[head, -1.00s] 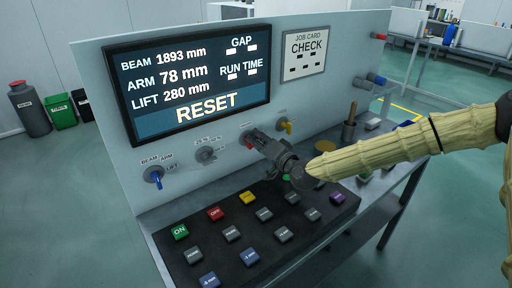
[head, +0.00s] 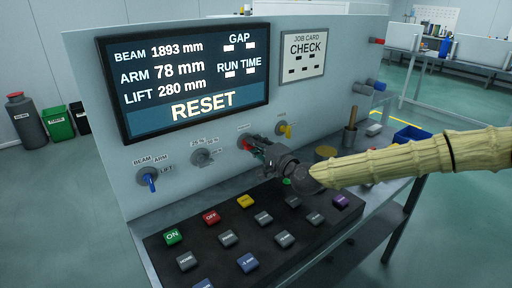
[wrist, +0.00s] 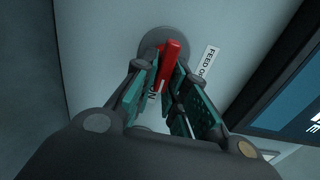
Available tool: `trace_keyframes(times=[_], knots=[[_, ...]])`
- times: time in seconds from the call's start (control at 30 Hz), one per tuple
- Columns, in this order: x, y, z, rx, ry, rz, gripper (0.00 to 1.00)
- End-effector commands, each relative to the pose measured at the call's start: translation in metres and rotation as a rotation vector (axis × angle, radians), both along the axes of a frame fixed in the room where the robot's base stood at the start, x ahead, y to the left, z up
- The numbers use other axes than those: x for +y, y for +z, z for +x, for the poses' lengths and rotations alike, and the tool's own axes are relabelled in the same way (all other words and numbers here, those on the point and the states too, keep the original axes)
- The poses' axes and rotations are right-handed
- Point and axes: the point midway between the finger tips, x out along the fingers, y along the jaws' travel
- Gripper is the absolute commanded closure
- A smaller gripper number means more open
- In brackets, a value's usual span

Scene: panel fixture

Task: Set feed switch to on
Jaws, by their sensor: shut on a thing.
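The feed switch is a red lever on a round grey base. In the wrist view its lever (wrist: 172,62) stands between my gripper's two teal-padded fingers. In the head view the red part (head: 244,143) shows just left of my gripper (head: 258,150), at the panel face. My gripper (wrist: 166,100) is shut on the lever. A "FEED O…" label (wrist: 208,64) lies to the right of the lever, partly cut off by it or the fingers. An "ON" label (wrist: 155,92) shows partly between the fingers. I cannot tell exactly which mark the lever points at.
A blue selector (head: 149,180), a grey knob (head: 202,157) and a yellow switch (head: 285,130) sit on the same panel. The screen (head: 185,80) is above, reading RESET. A black button board (head: 205,255) lies below my arm. A brown-handled tool (head: 351,125) stands at right.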

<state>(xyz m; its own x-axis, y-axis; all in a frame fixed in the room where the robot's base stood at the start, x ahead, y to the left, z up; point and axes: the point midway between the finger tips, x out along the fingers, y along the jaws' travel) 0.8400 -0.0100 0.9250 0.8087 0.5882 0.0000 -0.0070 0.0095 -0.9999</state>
Motion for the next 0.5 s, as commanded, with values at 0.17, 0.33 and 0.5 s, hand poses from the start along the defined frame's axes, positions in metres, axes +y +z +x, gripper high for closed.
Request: trace_keyframes(times=[0.17,0.33,0.5], knots=[[-0.0014,0.0002,0.001,0.002,-0.003,0.005,1.0],[-0.0014,0.0002,0.0011,0.002,-0.003,0.004,1.0],[-0.0011,0.0001,0.0009,0.002,-0.003,0.004,0.68]])
